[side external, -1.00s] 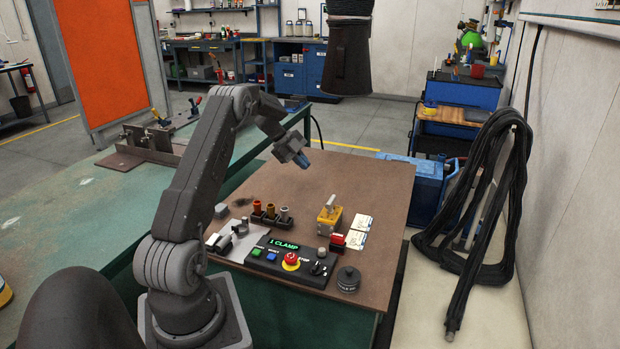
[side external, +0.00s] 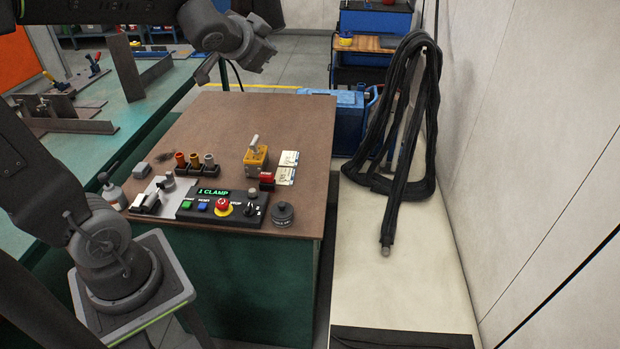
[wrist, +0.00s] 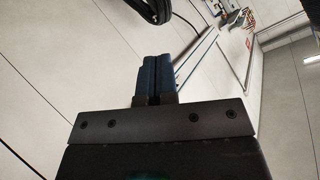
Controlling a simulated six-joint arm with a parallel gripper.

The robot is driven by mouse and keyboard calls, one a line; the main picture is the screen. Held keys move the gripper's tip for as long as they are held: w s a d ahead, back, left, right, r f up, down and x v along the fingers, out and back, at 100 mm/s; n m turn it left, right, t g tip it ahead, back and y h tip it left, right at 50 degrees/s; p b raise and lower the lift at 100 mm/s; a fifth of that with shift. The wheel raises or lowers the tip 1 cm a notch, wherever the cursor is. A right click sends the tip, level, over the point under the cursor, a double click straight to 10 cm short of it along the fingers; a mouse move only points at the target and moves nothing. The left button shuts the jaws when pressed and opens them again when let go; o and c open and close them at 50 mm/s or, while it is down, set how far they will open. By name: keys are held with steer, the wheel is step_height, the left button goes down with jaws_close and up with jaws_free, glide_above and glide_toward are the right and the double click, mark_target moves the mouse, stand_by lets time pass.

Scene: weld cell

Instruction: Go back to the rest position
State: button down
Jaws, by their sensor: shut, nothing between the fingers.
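My gripper (wrist: 157,82) shows in the wrist view with its two blue fingers shut together and nothing between them. In that view it faces pale wall panels, with no object near the fingertips. In the side view my arm reaches across the top of the picture, with its wrist above the far left part of the brown table (side external: 285,115). The fingers cannot be made out there. The control panel (side external: 222,208), with a green "1 CLAMP" display, stands on the table's near side, well below and apart from my wrist.
Sockets (side external: 195,166), a yellow block with a lever (side external: 256,158), white cards (side external: 287,168) and a dark round knob (side external: 283,213) are on the table. A green bench with steel plates (side external: 125,68) stands left. Black hose (side external: 412,110) hangs right by the wall.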

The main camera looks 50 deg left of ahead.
steer(key=s+d+f+g+h, duration=0.2)
steer(key=s+d+f, duration=0.2)
steer(key=s+d, duration=0.3)
steer(key=s+d+f+n+g+h, duration=0.1)
steer(key=s+d+f+g+h, duration=0.2)
steer(key=s+d, duration=0.4)
steer(key=s+f, duration=0.1)
steer(key=s, duration=0.3)
steer(key=shift+d+f+h, duration=0.15)
steer(key=shift+d+h, duration=0.05)
steer(key=shift+h, duration=0.1)
